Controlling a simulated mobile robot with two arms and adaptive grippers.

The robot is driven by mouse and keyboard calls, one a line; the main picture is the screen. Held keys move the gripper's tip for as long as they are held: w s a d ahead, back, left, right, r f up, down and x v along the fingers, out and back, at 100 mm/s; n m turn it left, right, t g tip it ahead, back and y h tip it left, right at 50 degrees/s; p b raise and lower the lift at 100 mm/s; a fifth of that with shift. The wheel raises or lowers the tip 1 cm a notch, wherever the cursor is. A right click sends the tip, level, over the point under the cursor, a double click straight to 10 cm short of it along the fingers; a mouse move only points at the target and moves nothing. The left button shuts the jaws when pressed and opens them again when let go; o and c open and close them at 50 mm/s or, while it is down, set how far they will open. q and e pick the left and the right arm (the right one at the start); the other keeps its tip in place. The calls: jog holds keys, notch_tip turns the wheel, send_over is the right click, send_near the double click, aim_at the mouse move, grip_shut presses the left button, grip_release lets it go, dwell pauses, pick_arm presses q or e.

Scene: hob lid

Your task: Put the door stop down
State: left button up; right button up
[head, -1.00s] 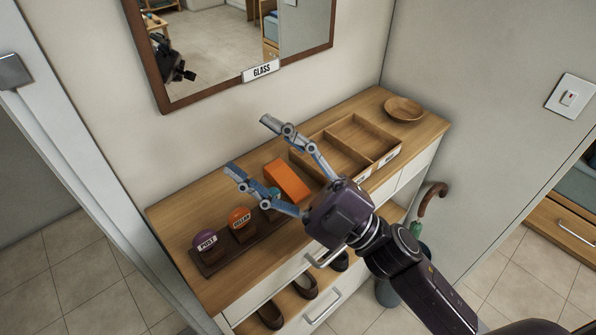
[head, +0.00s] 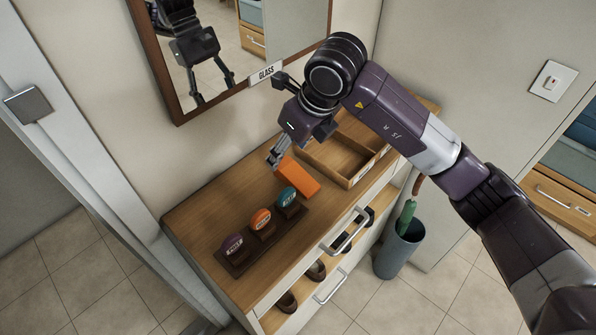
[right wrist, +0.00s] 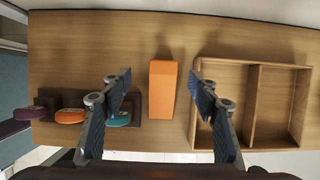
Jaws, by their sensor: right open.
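The door stop, an orange wedge-like block (head: 301,178), lies on the wooden dresser top (head: 205,215), between the stand of knobs and the divided tray. In the right wrist view the orange block (right wrist: 163,90) lies between my right gripper's two fingers, with a gap on each side. My right gripper (head: 279,157) is open above the block's back end, pointing down; in the head view the hand hides part of its fingers. My left gripper is not in view.
A dark stand (head: 238,257) with purple, orange and teal labelled knobs is left of the block. A divided wooden tray (head: 345,160) is right of it. A framed mirror (head: 165,85) hangs behind. A grey bin (head: 398,250) stands beside the dresser.

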aim_at(284, 163)
jog(key=p+x, duration=0.1)
jog(key=x, duration=0.1)
jog(key=p+x, duration=0.1)
jog(key=x, duration=0.1)
jog(key=p+x, duration=0.1)
jog(key=x, duration=0.1)
jog(key=shift+w+d+f, duration=0.2)
jog(key=shift+d+f, duration=0.05)
jog(key=shift+f, duration=0.05)
jog(key=shift+w+a+f, duration=0.1)
jog(key=shift+w+f, duration=0.05)
jog(key=shift+f, duration=0.25)
jog(key=shift+c, duration=1.3)
jog(key=c, duration=1.1)
